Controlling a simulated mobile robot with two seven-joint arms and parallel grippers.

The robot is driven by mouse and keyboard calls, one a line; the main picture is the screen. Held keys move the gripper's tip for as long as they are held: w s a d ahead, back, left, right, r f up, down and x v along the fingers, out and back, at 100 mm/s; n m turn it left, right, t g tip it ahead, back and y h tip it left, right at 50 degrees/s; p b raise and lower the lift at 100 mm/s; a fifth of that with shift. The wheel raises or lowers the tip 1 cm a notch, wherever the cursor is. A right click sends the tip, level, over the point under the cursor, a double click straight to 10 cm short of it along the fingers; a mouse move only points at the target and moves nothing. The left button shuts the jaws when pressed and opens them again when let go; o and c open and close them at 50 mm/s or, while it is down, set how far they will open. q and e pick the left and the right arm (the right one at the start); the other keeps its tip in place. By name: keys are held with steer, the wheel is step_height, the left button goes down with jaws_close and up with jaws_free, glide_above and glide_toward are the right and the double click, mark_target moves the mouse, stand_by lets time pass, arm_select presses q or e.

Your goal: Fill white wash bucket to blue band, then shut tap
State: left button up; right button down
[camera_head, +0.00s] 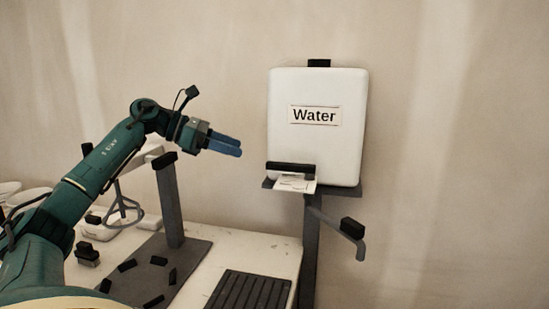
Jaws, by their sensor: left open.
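A white water tank (335,155) labelled "Water" stands on a dark stand against the wall, right of centre. A grey tap (361,249) with a black handle block (352,228) sticks out below it and bends down at its end. No stream of water shows under the spout. My left gripper (240,147), with blue fingers, is open and empty in mid-air, left of the tank and apart from it. I cannot make out the white wash bucket or its blue band. My right gripper is not in view.
A pale worktop (245,250) carries a black ribbed grate (250,291) and a dark mixing stand (172,205) with a whisk-like loop (124,210). Pale bowls (30,196) sit at the far left, partly behind my arm. The space right of the tap looks clear.

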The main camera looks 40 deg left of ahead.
mark_target(280, 163)
arm_select(q)
steer(key=p+x, duration=0.4)
steer(key=x, duration=0.5)
steer(key=shift+w+d, duration=0.3)
steer(key=shift+w, duration=0.05)
steer(key=shift+x, duration=0.85)
steer(key=shift+a+f, duration=0.1)
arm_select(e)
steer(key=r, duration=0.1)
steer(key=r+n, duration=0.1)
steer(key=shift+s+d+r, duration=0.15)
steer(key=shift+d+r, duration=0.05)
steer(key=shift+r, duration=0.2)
arm_select(q)
steer(key=shift+s, duration=0.1)
